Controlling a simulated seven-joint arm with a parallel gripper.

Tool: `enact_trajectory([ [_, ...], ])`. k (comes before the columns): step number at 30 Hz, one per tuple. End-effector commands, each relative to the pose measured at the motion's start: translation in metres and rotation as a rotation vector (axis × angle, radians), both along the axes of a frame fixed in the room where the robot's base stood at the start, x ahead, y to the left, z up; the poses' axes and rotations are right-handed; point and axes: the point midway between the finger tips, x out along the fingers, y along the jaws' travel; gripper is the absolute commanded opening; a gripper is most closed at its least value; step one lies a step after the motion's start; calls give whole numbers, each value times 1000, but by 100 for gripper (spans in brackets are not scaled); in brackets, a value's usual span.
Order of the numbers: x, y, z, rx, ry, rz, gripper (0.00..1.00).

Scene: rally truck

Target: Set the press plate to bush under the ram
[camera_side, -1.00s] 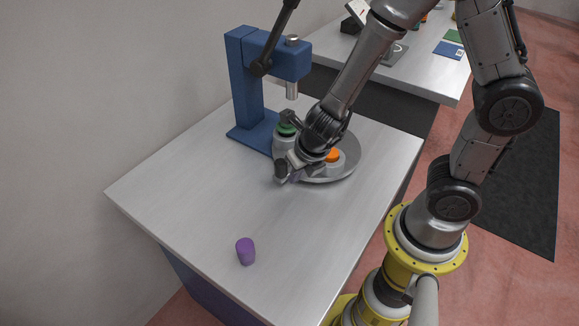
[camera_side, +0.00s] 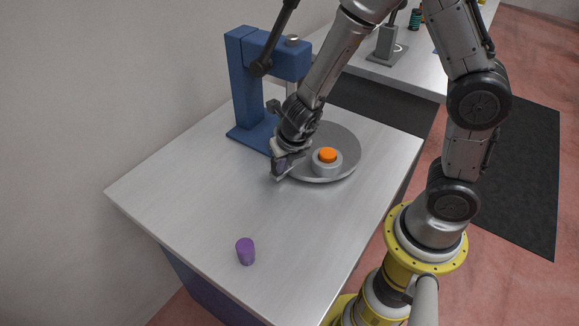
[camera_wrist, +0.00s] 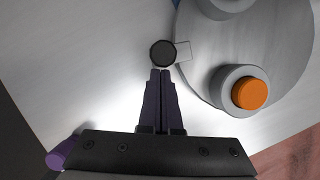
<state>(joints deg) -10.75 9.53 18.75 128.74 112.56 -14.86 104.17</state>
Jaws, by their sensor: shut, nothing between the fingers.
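The press plate (camera_side: 348,142) is a round grey disc on the bench beside the press, and it fills the upper right of the wrist view (camera_wrist: 290,45). An orange bush (camera_side: 327,155) sits in a grey holder on it, also clear in the wrist view (camera_wrist: 250,93). A second grey holder (camera_wrist: 225,5) is cut off at the top edge. A short tab with a dark round knob (camera_wrist: 163,54) sticks out from the plate's rim. My gripper (camera_wrist: 161,72) is shut and empty, its tips right beside the knob; I cannot tell if they touch. The ram is largely hidden behind my arm.
The blue press (camera_side: 245,85) stands at the back of the bench, its dark lever rising above. A purple piece (camera_side: 245,251) lies near the front of the bench (camera_side: 190,190), with clear surface around it. Another table (camera_side: 420,65) stands behind.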

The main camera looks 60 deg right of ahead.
Motion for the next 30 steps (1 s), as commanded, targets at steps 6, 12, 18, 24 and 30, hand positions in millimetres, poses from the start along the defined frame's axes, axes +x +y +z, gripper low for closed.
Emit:
enact_trajectory([
  [6, 31, -2, 0, 0, -2, -178, 0],
  [12, 49, -7, 0, 1, -1, -298, 0],
  [18, 51, -8, 0, 1, 0, -317, 0],
  [24, 51, -7, 0, 1, 1, -315, 0],
  [30, 43, 1, 0, 0, 1, -310, 0],
])
